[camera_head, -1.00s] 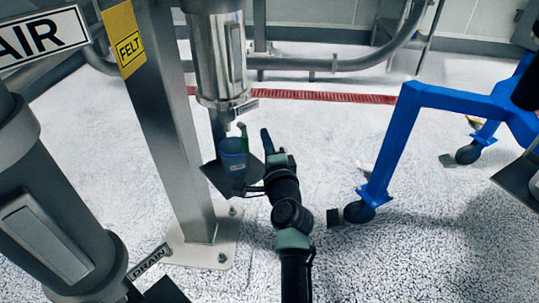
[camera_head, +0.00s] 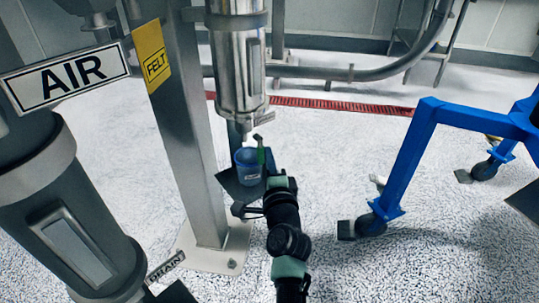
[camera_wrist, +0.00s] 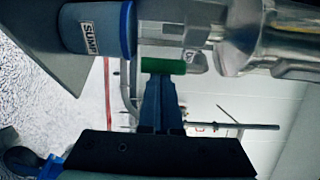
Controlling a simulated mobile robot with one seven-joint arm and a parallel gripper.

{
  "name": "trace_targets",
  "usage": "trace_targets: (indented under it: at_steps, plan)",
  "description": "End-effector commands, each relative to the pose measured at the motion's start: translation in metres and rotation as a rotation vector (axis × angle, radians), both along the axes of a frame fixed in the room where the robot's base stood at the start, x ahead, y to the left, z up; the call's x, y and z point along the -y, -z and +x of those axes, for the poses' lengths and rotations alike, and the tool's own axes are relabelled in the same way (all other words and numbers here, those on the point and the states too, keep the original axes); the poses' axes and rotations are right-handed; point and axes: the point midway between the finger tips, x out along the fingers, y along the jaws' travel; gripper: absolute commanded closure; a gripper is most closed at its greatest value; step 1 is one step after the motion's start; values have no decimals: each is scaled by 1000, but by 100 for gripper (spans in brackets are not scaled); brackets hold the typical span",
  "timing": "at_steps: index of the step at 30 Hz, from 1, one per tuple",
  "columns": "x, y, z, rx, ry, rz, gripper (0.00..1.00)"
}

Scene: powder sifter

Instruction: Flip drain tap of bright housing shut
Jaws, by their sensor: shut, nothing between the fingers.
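The bright housing (camera_head: 238,60) is a shiny steel cylinder hanging beside the grey post. It also shows at the right of the wrist view (camera_wrist: 275,45). Its drain tap has a green lever (camera_head: 261,150), which stands roughly upright below the housing's lower end. In the wrist view the lever (camera_wrist: 163,66) lies across, right at my fingertips. My gripper (camera_wrist: 160,80) is shut and empty; its tips overlap the lever's edge, and I cannot tell whether they touch it. In the head view my gripper (camera_head: 270,172) is just below and right of the lever.
A blue cup (camera_head: 249,166), marked SUMP in the wrist view (camera_wrist: 95,28), stands on a dark plate beside the lever. A dull grey housing (camera_head: 60,215) with AIR and DRAIN signs is at left. A blue wheeled frame (camera_head: 400,160) stands at right.

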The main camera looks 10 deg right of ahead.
Motion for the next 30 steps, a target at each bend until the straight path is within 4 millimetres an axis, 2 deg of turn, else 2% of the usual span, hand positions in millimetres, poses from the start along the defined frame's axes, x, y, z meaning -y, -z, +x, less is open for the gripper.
trace_targets:
  at_steps: [17,30]
  plan:
    - [-7,-5,-2,-50,-2,116,100]
    - [-22,-12,-8,-184,-2,440,100]
